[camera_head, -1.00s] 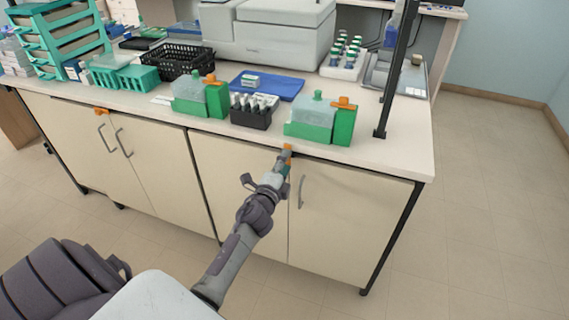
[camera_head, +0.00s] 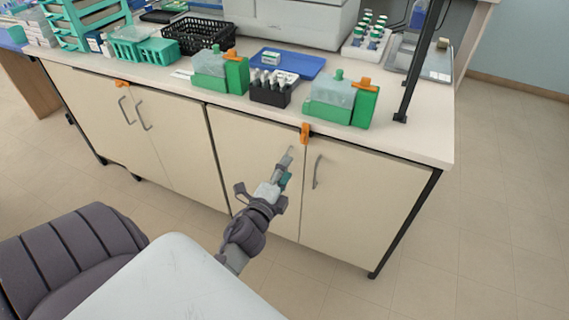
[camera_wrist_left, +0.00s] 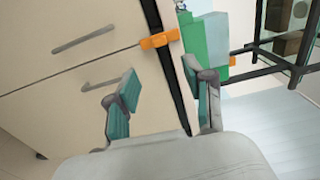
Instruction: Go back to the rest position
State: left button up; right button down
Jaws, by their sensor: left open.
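My left gripper (camera_head: 288,165) is in front of the cabinet doors, below the bench edge, in the head view. In the left wrist view its two teal-padded fingers (camera_wrist_left: 165,105) stand wide apart with nothing between them. An orange clip (camera_head: 305,132) sits on the bench's front edge just beyond the fingertips. It also shows in the left wrist view (camera_wrist_left: 160,39), apart from the fingers. My right gripper is not in either view.
The bench top (camera_head: 425,140) holds green-and-clear staining containers (camera_head: 340,100), a black slide rack (camera_head: 272,92), a blue tray (camera_head: 310,67) and a black basket (camera_head: 200,37). A dark post (camera_head: 408,85) rises at the right. The floor (camera_head: 480,230) is clear at the right.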

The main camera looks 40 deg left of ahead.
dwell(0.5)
pick_arm(q)
jog(key=s+d+f+n+g+h, duration=0.1)
jog(key=s+d+f+n+g, duration=0.15)
jog(key=f, duration=0.75)
jog(key=s+d+f+n+g+h, duration=0.15)
jog(key=s+f, duration=0.25)
jog(key=f, duration=0.6)
jog(key=s+d+f+n+g, duration=0.2)
jog(key=s+d+f+g, duration=0.1)
jog(key=f, duration=0.7)
jog(key=s+d+f+n+g, duration=0.1)
jog(key=s+f+n+g, duration=0.1)
jog(key=s+f, duration=0.4)
jog(key=s+d+f+n+g+h+p, duration=0.1)
jog(key=s+f+g, duration=0.3)
jog(key=s, duration=1)
jog(key=s+d+f+n+g, duration=0.1)
jog(key=s+f+n+g, duration=0.2)
jog(key=s+f, duration=0.5)
jog(key=s+n, duration=0.1)
jog(key=s, duration=0.2)
jog(key=shift+d+f+g, duration=0.15)
jog(key=shift+d+g, duration=0.15)
jog(key=shift+d, duration=0.1)
jog(key=shift+s+h, duration=0.1)
jog(key=shift+h, duration=0.15)
